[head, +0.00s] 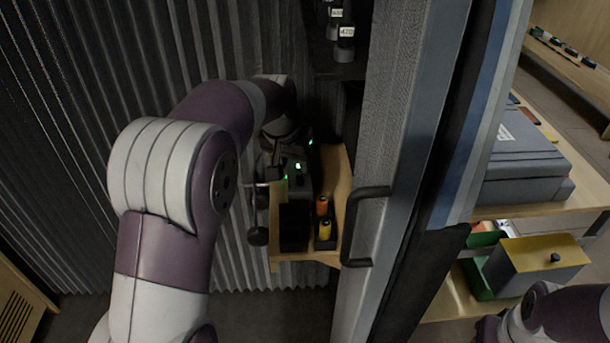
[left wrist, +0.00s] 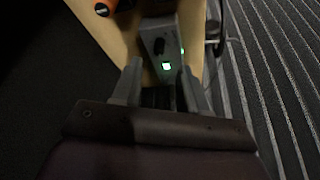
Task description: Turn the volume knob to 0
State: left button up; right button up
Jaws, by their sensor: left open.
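A grey device (head: 298,183) with small green lights stands on a small wooden shelf (head: 338,185). My left gripper (head: 287,150) is over the back of the device, partly in shadow. In the left wrist view its two fingers (left wrist: 162,82) are apart, with the device's dark lower part showing between them. I cannot tell whether they touch it. My right gripper is out of view.
An orange and a yellow cylinder (head: 324,229) stand in a black holder on the shelf. A door with a black handle (head: 353,225) is close on the right. A corrugated wall (head: 60,130) is behind my arm.

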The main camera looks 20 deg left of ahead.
aim_at(300, 177)
pick_arm(q)
jog(key=x, duration=0.6)
jog(key=shift+w+f, duration=0.2)
grip_shut()
jog(key=shift+r, duration=0.1)
jog(key=shift+d+n+y+p, duration=0.1)
jog(key=shift+n+y+p, duration=0.2)
jog(key=shift+n+p, duration=0.45)
jog(key=shift+n+y, duration=0.3)
jog(key=shift+n, duration=0.65)
jog(key=shift+w+d+n+y+b, duration=0.1)
jog(key=shift+n+y+b, duration=0.35)
jog(key=shift+n, duration=0.75)
jog(key=shift+n+g+y+b, duration=0.4)
jog(key=shift+n+g+y, duration=0.2)
jog(key=shift+n, duration=1)
